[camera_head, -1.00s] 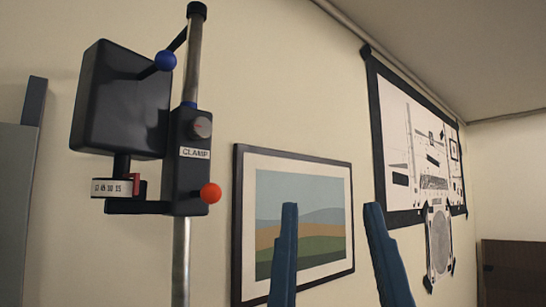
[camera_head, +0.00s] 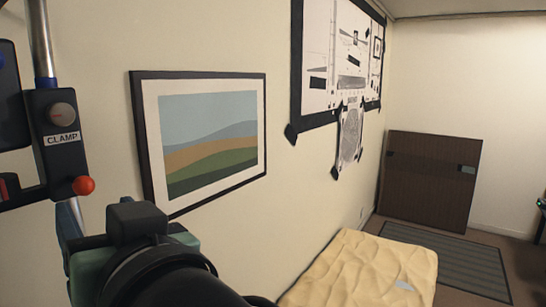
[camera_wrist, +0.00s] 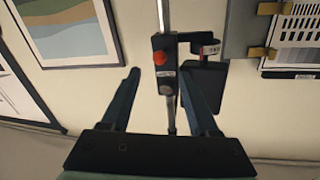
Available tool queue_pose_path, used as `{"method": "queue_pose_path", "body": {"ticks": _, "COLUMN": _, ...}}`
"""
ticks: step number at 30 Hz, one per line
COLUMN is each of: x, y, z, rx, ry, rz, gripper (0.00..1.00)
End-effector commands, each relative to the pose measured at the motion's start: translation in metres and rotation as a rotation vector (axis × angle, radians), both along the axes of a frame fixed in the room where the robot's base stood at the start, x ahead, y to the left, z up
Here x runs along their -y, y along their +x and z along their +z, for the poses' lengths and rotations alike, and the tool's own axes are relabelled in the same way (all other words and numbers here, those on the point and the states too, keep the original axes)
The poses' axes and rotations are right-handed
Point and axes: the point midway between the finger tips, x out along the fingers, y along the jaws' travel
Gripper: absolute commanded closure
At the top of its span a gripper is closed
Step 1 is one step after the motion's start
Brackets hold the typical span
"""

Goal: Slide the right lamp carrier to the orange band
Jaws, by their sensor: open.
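A black block marked CLAMP (camera_head: 57,120) sits on an upright metal post (camera_head: 41,40) at the left of the head view, with a red-orange knob (camera_head: 84,185). The block also shows in the wrist view (camera_wrist: 165,50), its knob (camera_wrist: 160,58) facing the camera. My gripper (camera_wrist: 159,72) is open, its blue fingers on either side of the post and block in the picture. I cannot tell how far off they are. In the head view my wrist hides the lower post. No orange band is clear, and I cannot tell whether this block is the lamp carrier.
A framed landscape (camera_head: 205,135) and a black-edged chart (camera_head: 340,60) hang on the wall. A bed with a yellow cover (camera_head: 365,270) stands below, with a brown panel (camera_head: 430,180) beyond. In the wrist view a grey panel (camera_wrist: 240,30) is right of the post.

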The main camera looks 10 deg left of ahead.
Motion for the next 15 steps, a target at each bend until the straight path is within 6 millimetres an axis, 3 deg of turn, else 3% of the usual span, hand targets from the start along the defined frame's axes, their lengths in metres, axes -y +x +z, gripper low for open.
{"method": "queue_pose_path", "body": {"ticks": 6, "x": -0.04, "y": 0.026, "z": 0.004, "rx": -0.004, "ry": -0.001, "rz": 0.003, "gripper": 0.39}}
{"method": "queue_pose_path", "body": {"ticks": 15, "x": -0.075, "y": 0.051, "z": 0.003, "rx": 0.0, "ry": 0.001, "rz": -0.001, "gripper": 0.39}}
